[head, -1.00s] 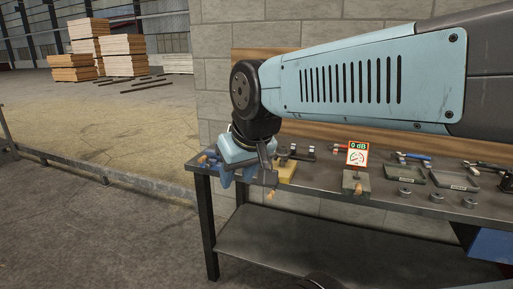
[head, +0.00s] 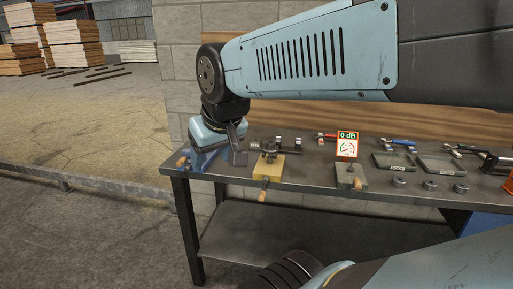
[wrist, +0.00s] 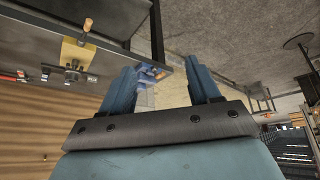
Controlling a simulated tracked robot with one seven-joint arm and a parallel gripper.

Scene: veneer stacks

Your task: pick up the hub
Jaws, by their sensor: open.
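Three small grey ring-like parts, at left (head: 398,182), middle (head: 430,185) and right (head: 460,188), lie in a row near the bench's front edge. They look most like hubs, but I cannot tell which one is meant. My gripper (head: 203,163) hangs at the left end of the bench, far to the left of these rings. In the wrist view my gripper (wrist: 162,80) shows two blue fingers spread apart, with nothing held. No ring is clearly visible in the wrist view.
The dark bench (head: 310,183) carries a yellow block with a wooden handle (head: 270,170), a dark block under a 0 dB sign (head: 347,146), two shallow trays (head: 393,161) and several tools behind. A blue object (wrist: 146,72) sits by the bench corner. Open floor lies left.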

